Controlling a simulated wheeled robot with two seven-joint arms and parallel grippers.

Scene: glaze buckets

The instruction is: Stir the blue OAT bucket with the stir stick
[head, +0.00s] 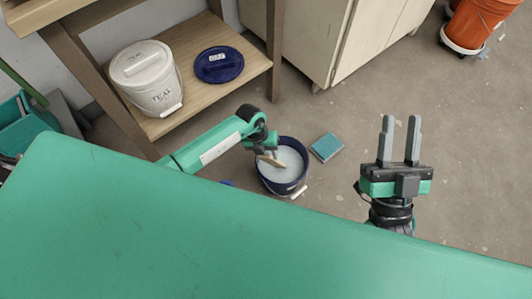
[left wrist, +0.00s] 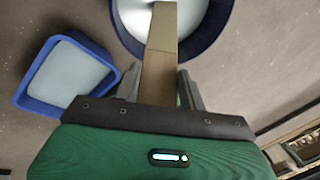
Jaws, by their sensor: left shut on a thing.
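The blue bucket (head: 290,187) stands open on the floor, with pale liquid inside. Its own label cannot be read. It also shows at the top of the left wrist view (left wrist: 216,32). My left gripper (head: 265,148) is over the bucket's far-left side. It is shut on the flat wooden stir stick (left wrist: 160,62), which points away from the jaws over the bucket. In the head view the stick (head: 271,161) overlaps the liquid; how deep its end reaches cannot be told. My right gripper (head: 400,138) is open and empty, fingers pointing up the picture, right of the bucket.
A small teal-blue square thing (head: 327,147) lies right of the blue bucket. A blue-rimmed tray (left wrist: 35,103) shows in the left wrist view. An orange bucket (head: 474,22) stands far right.

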